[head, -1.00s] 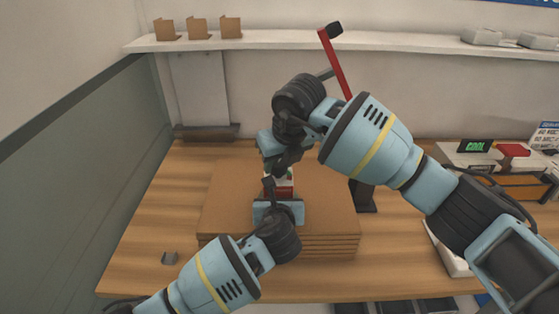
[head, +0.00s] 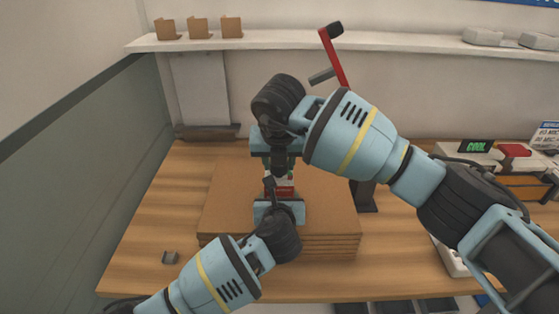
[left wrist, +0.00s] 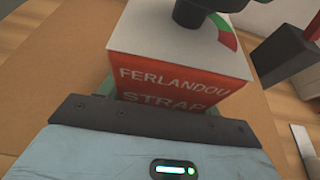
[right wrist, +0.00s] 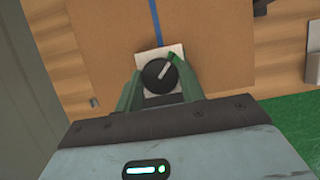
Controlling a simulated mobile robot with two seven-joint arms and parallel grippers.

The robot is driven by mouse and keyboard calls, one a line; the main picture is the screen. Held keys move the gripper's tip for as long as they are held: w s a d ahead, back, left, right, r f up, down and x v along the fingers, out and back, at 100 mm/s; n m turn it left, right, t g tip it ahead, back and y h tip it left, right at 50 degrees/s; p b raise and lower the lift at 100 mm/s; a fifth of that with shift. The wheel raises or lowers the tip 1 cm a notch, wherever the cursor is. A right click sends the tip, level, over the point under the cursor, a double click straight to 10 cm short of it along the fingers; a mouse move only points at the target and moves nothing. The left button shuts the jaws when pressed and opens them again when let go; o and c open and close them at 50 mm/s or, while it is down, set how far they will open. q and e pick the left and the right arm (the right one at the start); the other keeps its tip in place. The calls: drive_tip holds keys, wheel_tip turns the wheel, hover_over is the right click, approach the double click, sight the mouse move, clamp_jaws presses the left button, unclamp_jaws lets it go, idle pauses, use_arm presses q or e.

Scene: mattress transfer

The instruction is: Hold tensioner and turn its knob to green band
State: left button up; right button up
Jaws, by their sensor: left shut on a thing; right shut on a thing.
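The tensioner (head: 285,190) is a small red box with a white top on the cardboard stack. In the left wrist view its red front (left wrist: 175,90) reads "FERLANDOU STRAP". A dial with a red part and a green band (left wrist: 228,40) shows on its top. My left gripper (head: 271,198) is shut on the tensioner from the front. My right gripper (head: 277,172) comes from above, shut on the black knob (right wrist: 159,76). In the right wrist view the knob's pale pointer slants up and right, towards the green mark (right wrist: 173,58). The fingers partly hide the dial.
The cardboard stack (head: 330,215) lies on a wooden table (head: 140,235). A blue strap (right wrist: 155,20) runs from the tensioner over the cardboard. A red post with a black handle (head: 335,60) stands behind. A small grey block (head: 170,257) lies at the front left.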

use_arm(q)
drive_tip(key=shift+r, duration=0.2)
use_arm(e)
drive_tip(key=shift+r+m+h, duration=0.1)
drive_tip(key=shift+m+h, duration=0.4)
drive_tip(key=shift+m, duration=0.7)
drive_tip(key=o, duration=1)
drive_tip(key=v, duration=1.2)
drive_tip(key=shift+a, duration=0.1)
